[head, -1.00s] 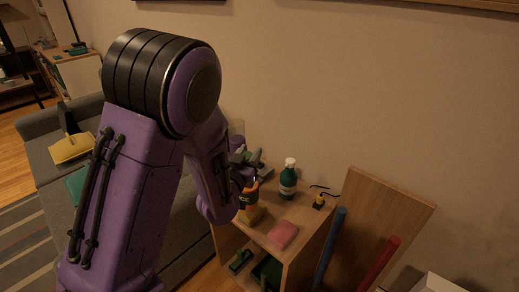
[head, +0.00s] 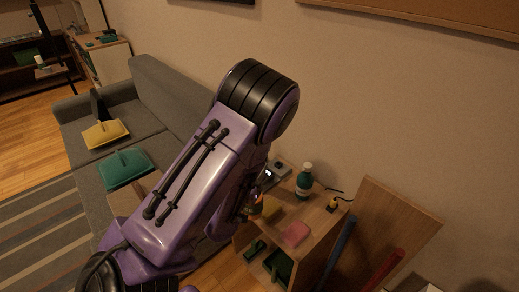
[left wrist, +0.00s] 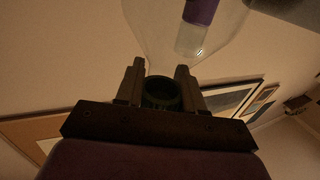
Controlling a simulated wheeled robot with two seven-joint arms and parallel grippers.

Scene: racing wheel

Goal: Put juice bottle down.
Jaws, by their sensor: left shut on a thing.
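In the left wrist view my left gripper (left wrist: 160,68) is shut on a clear, see-through bottle with a dark green ring (left wrist: 162,92), which I take as the juice bottle. Its clear body widens away from the fingers. In the head view my purple left arm hides most of the gripper, close above the left side of the small wooden cabinet (head: 318,217). A small orange and dark item (head: 256,207) shows just beside the arm; whether it is held or standing is unclear. My right gripper is out of view.
On the cabinet stand a teal bottle with a white top (head: 304,182), a pink block (head: 296,234), a yellow block (head: 271,207) and a small yellow-black item (head: 333,204). A board (head: 392,225) and blue (head: 338,252) and red bars lean at right. A grey sofa (head: 163,95) stands left.

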